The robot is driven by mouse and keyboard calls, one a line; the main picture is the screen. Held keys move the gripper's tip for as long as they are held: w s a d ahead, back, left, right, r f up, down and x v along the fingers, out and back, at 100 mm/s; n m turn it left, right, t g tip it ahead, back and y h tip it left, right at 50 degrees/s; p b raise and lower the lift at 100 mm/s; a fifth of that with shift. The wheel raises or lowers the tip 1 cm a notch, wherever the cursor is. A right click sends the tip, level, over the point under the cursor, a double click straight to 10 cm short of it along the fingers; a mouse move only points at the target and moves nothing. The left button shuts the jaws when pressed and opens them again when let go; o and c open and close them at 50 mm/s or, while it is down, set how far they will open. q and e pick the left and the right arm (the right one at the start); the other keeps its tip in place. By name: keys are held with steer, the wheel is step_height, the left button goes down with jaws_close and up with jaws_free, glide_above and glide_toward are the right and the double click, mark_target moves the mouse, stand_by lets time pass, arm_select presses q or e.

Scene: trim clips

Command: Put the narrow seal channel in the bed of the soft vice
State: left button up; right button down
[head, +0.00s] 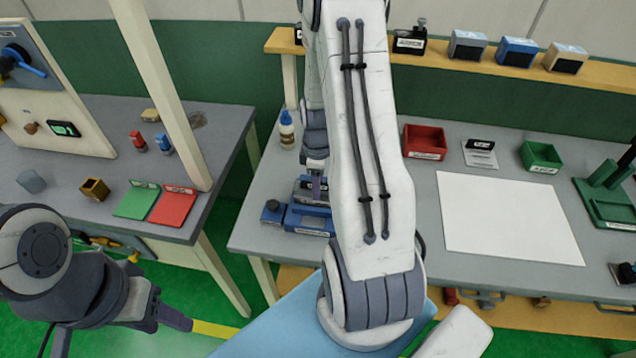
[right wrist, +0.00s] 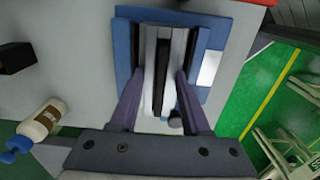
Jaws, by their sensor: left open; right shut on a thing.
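The blue soft vice (head: 306,219) stands near the left end of the right bench. In the right wrist view its blue frame (right wrist: 122,45) surrounds grey jaws. My right gripper (right wrist: 160,76) is over the vice, its purple fingers shut on a long pale channel with dark strips, the seal channel (right wrist: 171,85). The channel lines up lengthwise with the vice opening; I cannot tell whether it touches the bed. My left gripper (head: 118,334) is open and empty, low at the left, in front of the left bench.
A glue-type bottle (head: 287,130) stands behind the vice and shows in the right wrist view (right wrist: 40,122). A red bin (head: 424,141), green bin (head: 540,156) and white sheet (head: 508,217) lie to the right. The left bench holds green and red pads (head: 172,205).

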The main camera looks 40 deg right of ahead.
steer(key=shift+f, duration=0.2)
steer(key=shift+c, duration=1.8)
jaws_free()
steer(key=shift+r, duration=0.15)
